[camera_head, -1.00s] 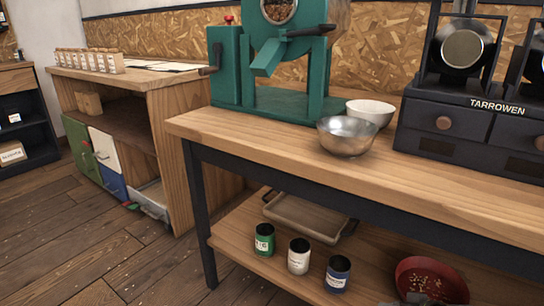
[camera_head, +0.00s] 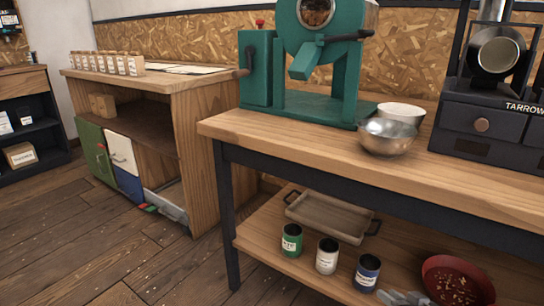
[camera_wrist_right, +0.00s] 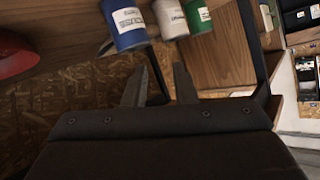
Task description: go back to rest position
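My right gripper (camera_head: 403,298) shows only by its grey fingertips at the bottom edge of the head view, near the lower shelf (camera_head: 265,243) and the red bowl (camera_head: 458,281). In the right wrist view the two fingers of this gripper (camera_wrist_right: 160,85) stand apart with nothing between them. A blue can (camera_wrist_right: 126,24), a white can (camera_wrist_right: 170,18) and a green can (camera_wrist_right: 198,16) appear beyond the fingertips, apart from them. My left gripper is in neither view.
The workbench (camera_head: 300,150) carries a green machine (camera_head: 320,95), a metal bowl (camera_head: 387,137), a white bowl (camera_head: 402,112) and a black roaster (camera_head: 480,125). A tray (camera_head: 330,215) sits on its lower shelf. A wooden cabinet (camera_head: 200,150) stands left. The floor at front left is clear.

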